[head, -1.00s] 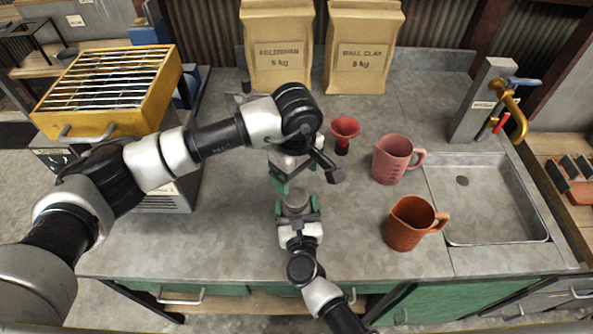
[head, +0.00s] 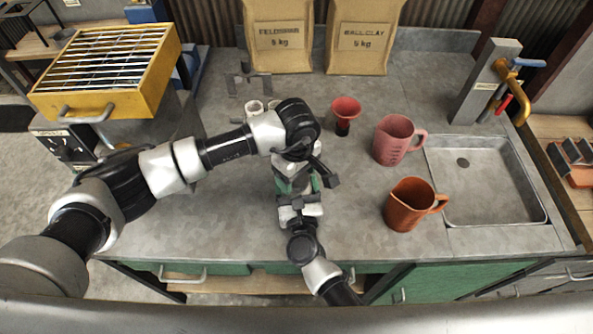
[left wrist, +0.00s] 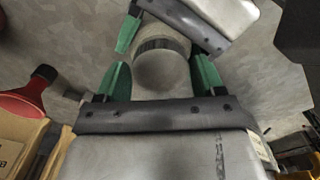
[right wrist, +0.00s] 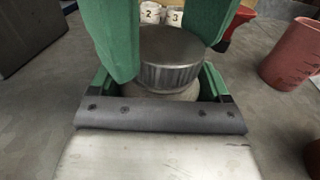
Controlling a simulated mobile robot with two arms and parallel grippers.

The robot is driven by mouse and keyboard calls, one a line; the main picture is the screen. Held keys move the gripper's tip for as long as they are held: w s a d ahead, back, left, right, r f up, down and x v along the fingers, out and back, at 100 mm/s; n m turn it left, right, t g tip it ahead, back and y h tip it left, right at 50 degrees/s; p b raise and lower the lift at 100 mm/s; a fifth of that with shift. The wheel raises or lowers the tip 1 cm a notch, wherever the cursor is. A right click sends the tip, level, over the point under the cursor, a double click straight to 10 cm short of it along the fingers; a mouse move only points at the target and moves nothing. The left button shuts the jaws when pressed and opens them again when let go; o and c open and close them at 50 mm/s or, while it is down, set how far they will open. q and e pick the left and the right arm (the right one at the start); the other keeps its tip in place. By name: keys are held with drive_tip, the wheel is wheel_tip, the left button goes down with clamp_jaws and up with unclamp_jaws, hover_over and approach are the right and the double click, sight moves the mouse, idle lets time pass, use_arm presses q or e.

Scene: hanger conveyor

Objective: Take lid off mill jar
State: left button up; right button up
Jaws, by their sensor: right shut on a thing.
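The mill jar is a pale grey jar with a ribbed metal lid (right wrist: 172,58). My right gripper (right wrist: 157,88) is shut on the jar body below the lid, and the jar looks upright. My left gripper (left wrist: 161,72) is above it, pointing down, with its green fingers on either side of the lid (left wrist: 160,75). The fingers look open, with small gaps to the lid. In the head view the left gripper (head: 294,178) and right gripper (head: 301,196) meet over the bench and hide most of the jar.
A red funnel (head: 346,112), a pink jug (head: 394,140) and an orange jug (head: 409,205) stand to the right, before the sink (head: 485,195). Two small white cups (head: 254,107) and two sacks (head: 280,40) stand behind. The bench front left is clear.

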use_arm(q)
drive_tip(key=c, duration=0.6)
drive_tip(key=n, duration=0.7)
drive_tip(key=shift+c, duration=0.2)
drive_tip(key=n, duration=0.6)
drive_tip(key=shift+n, duration=0.3)
drive_tip(key=n, duration=0.6)
drive_tip(key=shift+r, duration=0.1)
drive_tip(key=shift+r, duration=0.25)
drive_tip(key=shift+r, duration=0.85)
